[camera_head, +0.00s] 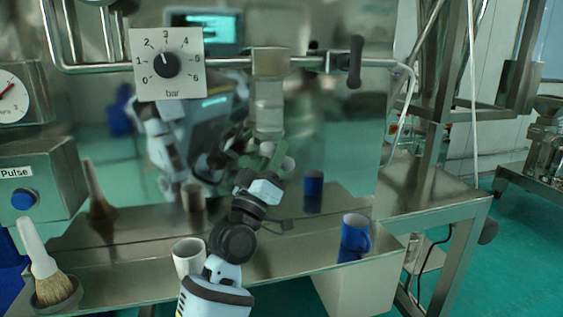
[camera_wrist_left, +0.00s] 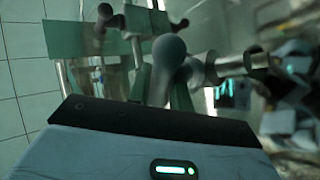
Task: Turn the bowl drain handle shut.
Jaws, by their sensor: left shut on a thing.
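The bowl drain handle is a grey lever with a rounded end (camera_wrist_left: 168,55). In the wrist view it stands up between the green fingers of my left gripper (camera_wrist_left: 160,85), which is shut on it. In the head view my left gripper (camera_head: 268,155) is in front of the shiny steel panel, with its fingers largely hidden by its own wrist. A grey round knob (camera_head: 288,164) shows just right of the fingers. The handle's exact turn angle cannot be told. My right gripper is not directly in view.
A white mug (camera_head: 188,257), a blue mug (camera_head: 355,232) and a brush (camera_head: 45,268) stand on the steel shelf. A bar dial (camera_head: 167,64) and a black lever (camera_head: 355,62) are above. The steel panel (camera_head: 345,150) mirrors the scene.

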